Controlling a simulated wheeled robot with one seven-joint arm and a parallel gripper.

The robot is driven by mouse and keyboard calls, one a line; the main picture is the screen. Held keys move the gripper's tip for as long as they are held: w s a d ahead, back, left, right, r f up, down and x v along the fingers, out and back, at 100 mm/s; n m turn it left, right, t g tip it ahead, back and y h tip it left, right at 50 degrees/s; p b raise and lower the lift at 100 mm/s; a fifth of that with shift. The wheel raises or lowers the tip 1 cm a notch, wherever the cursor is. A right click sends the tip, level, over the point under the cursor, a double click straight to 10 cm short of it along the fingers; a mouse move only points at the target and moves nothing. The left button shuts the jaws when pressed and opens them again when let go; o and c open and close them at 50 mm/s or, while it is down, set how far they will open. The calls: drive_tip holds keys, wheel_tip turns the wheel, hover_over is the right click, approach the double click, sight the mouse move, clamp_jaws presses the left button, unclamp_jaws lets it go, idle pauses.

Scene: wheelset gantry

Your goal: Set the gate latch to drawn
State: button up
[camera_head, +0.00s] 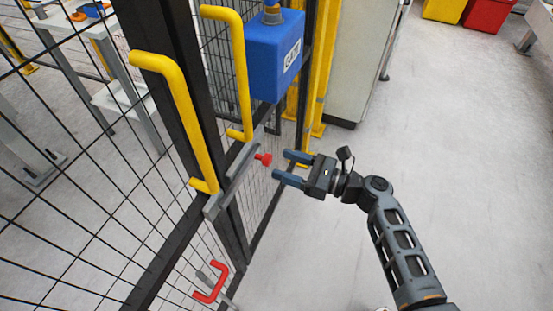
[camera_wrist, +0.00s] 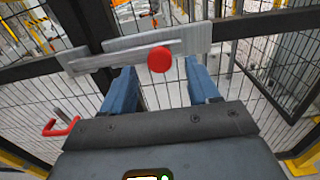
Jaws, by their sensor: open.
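The gate latch (camera_head: 232,178) is a grey metal bar and plate fixed across the dark gate posts, with a red knob (camera_head: 263,159). In the wrist view the latch plate (camera_wrist: 90,60) spans the upper part, and the round red knob (camera_wrist: 160,59) shows at its middle. My gripper (camera_head: 283,165) points left at the knob in the head view. Its two blue fingers are apart and empty. In the wrist view (camera_wrist: 160,82) the knob appears between and just beyond the fingertips. The gripper looks close to the knob but not closed on it.
Two yellow handles (camera_head: 185,110) (camera_head: 240,75) stand out from the gate above the latch. A blue box (camera_head: 274,55) hangs at the upper right of the gate. A red handle (camera_head: 211,284) sits low on the mesh. The floor (camera_head: 460,150) to the right is clear.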

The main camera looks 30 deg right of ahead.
sight(271, 160)
drive_tip(key=shift+x, duration=1.65)
drive_tip(key=shift+s, duration=0.1)
clamp_jaws()
